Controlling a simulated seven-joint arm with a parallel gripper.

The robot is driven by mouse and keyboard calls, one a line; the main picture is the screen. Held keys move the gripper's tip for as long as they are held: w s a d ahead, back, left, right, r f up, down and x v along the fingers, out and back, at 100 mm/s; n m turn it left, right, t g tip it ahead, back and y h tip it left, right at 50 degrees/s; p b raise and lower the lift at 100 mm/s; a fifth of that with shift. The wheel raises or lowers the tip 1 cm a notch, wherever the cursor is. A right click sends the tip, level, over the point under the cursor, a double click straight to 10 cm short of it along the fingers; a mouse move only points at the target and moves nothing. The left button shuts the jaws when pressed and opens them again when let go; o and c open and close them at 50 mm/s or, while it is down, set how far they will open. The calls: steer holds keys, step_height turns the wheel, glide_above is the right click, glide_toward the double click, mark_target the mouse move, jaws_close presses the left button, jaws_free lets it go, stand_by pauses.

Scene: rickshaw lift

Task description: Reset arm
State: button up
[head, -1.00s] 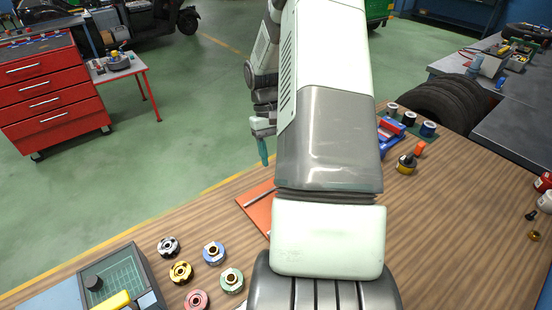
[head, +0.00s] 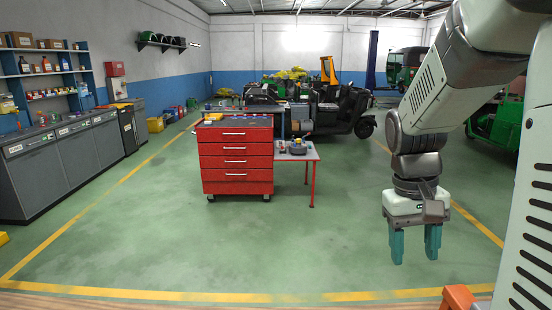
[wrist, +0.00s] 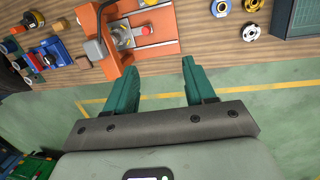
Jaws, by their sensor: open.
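My gripper (head: 414,243) hangs at the right in the head view, fingers pointing down. Its two green fingers are apart with nothing between them. In the wrist view my gripper (wrist: 163,85) is also open and empty. There, beyond the fingertips, the wooden bench (wrist: 215,50) bears an orange fixture (wrist: 155,22) with a grey clamp part and a red knob. The gripper is apart from the bench and everything on it.
In the wrist view, several ring-shaped parts (wrist: 253,30) and a dark tray (wrist: 297,18) lie right of the fixture; blue and red items (wrist: 58,50) lie left. The head view shows a red drawer cabinet (head: 236,160), a small side table (head: 298,152) and open green floor (head: 230,240).

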steer(key=s+a+r+n+t+y, duration=0.1)
steer(key=s+a+r+t, duration=0.6)
steer(key=s+a+r, duration=0.3)
steer(key=s+a, duration=0.3)
steer(key=s, duration=0.1)
steer(key=shift+r+y, duration=0.25)
steer(key=shift+y, duration=0.05)
